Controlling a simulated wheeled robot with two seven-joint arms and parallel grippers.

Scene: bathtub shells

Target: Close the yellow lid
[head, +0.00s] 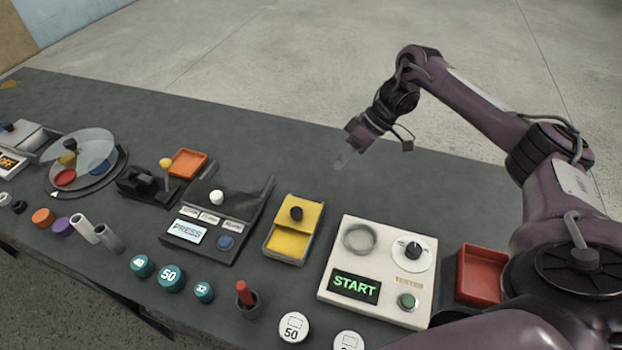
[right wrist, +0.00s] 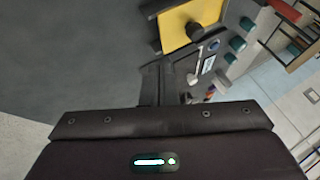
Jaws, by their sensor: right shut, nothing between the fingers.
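The yellow lid (head: 303,213) with a black knob (head: 296,213) lies over the far part of a small yellow box (head: 287,243). The near part of the box shows a recessed yellow floor. In the right wrist view the yellow lid (right wrist: 180,25) and its black knob (right wrist: 204,38) show at the top. My right gripper (head: 345,158) is shut and empty, beyond the box and a little to its right, apart from the lid. Its dark fingers (right wrist: 155,85) also show in the right wrist view. My left gripper is not in view.
Left of the box stands a dark PRESS panel (head: 215,225) with a white knob. Right of it is a white START tester (head: 380,270), then a red tray (head: 482,273). A red-topped stick (head: 245,293) stands in front. The table behind the box is clear.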

